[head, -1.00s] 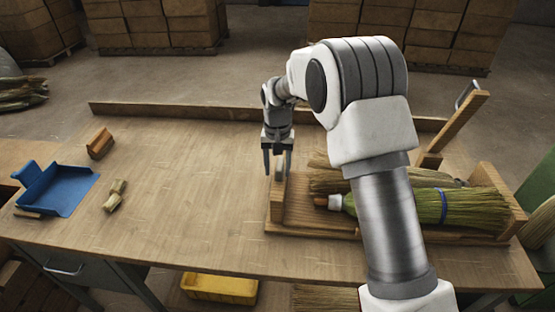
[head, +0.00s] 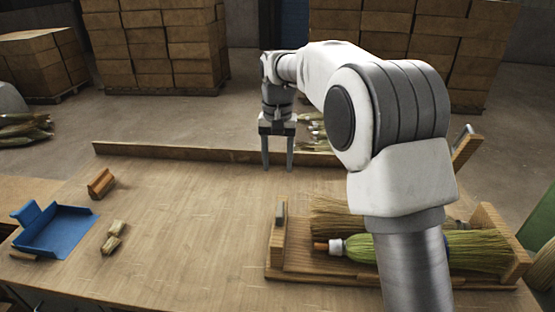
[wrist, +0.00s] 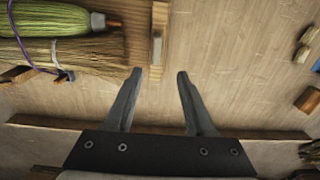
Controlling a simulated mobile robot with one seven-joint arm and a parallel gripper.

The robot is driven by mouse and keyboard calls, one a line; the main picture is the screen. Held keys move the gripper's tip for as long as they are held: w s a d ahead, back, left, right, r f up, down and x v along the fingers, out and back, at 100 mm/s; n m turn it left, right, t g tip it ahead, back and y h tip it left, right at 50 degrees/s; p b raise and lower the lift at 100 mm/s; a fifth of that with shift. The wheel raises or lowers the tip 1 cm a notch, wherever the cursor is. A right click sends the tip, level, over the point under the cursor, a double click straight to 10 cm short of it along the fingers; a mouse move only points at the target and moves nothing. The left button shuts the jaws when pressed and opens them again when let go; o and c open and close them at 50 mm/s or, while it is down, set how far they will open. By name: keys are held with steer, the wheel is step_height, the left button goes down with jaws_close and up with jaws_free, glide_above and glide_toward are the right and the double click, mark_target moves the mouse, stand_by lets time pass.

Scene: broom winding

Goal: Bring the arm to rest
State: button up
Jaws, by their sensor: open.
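My gripper (head: 278,167) is open and empty, pointing down over the back part of the workbench in the head view. In the wrist view my gripper (wrist: 160,75) shows its two fingers apart with bare wood between them. The wooden cradle (head: 281,252) lies ahead of the fingers in the wrist view and nearer the camera in the head view. A green broom (head: 480,248) with a white collar rests in it, beside a tan broom (head: 335,220). The wrist view shows a purple cord (wrist: 22,40) by the brooms. My arm hides part of both brooms in the head view.
A blue dustpan (head: 62,232), a brown wooden block (head: 101,184) and small pale pieces (head: 113,236) lie at the left of the workbench (head: 190,225). A low wooden ledge (head: 190,152) runs along its back edge. The middle is clear. Stacked boxes (head: 160,45) stand beyond.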

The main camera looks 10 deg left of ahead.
steer(key=shift+r, duration=0.1)
steer(key=s+d+r+t, duration=0.3)
steer(key=s+d+r, duration=0.7)
steer(key=s+d, duration=0.3)
steer(key=s+d+f+t, duration=0.1)
steer(key=s+d+f, duration=0.1)
steer(key=s, duration=0.6)
steer(key=s+d+f+t, duration=0.1)
steer(key=s+d+f, duration=0.1)
steer(key=s+d, duration=0.3)
steer(key=s, duration=0.4)
steer(key=shift+d+f+t, duration=0.2)
steer(key=shift+f+t, duration=0.1)
stand_by(0.6)
